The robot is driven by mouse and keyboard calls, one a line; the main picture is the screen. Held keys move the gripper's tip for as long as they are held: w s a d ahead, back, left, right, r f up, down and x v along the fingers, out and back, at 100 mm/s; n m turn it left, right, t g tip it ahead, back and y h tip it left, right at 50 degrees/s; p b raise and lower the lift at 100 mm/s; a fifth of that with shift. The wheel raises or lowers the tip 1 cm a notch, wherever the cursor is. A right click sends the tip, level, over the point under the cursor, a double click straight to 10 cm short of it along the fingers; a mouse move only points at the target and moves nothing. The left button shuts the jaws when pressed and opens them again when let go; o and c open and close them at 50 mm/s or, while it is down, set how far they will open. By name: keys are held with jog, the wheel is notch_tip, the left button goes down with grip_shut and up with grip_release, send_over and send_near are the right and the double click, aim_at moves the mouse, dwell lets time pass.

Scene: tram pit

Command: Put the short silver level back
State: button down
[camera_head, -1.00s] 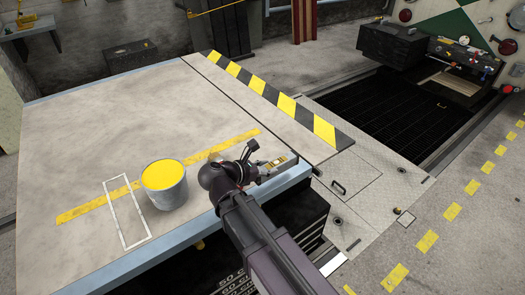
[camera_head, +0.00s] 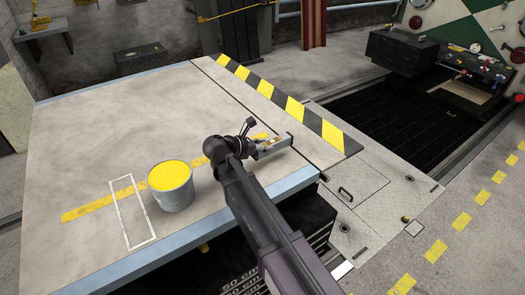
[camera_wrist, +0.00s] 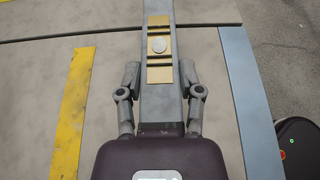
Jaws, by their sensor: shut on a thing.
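The short silver level (camera_head: 272,147) is in my gripper (camera_head: 256,144) over the right part of the work table, inward of its front blue edge. In the wrist view the level (camera_wrist: 158,108) is a long grey bar with brass-coloured fittings and a round pale disc. It runs lengthwise between the two fingers of my gripper (camera_wrist: 160,76), which are shut on its sides. I cannot tell how far it is above the table. A white rectangular outline (camera_head: 120,213) is marked on the table at the left, empty.
A metal bucket of yellow paint (camera_head: 171,195) stands between the outline and my arm. A yellow strip (camera_head: 90,209) runs along the table (camera_head: 95,135). The table's back area is clear. A black-and-yellow striped edge (camera_head: 295,108) and a dark grated pit (camera_head: 400,120) lie to the right.

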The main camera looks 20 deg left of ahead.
jog(key=shift+w+a+f, duration=0.1)
jog(key=shift+w+a, duration=0.2)
jog(key=shift+w, duration=0.2)
jog(key=shift+w+a+f, duration=0.1)
jog(key=shift+w+a, duration=0.2)
jog(key=shift+w, duration=0.2)
jog(key=shift+r, duration=0.1)
jog(key=shift+f+b, duration=1.8)
jog(key=shift+b, duration=0.05)
jog(key=shift+f, duration=0.1)
jog(key=shift+c, duration=1.3)
grip_release()
jog(key=shift+r, duration=0.2)
jog(key=shift+p+v, duration=1.45)
jog(key=shift+v, duration=2.3)
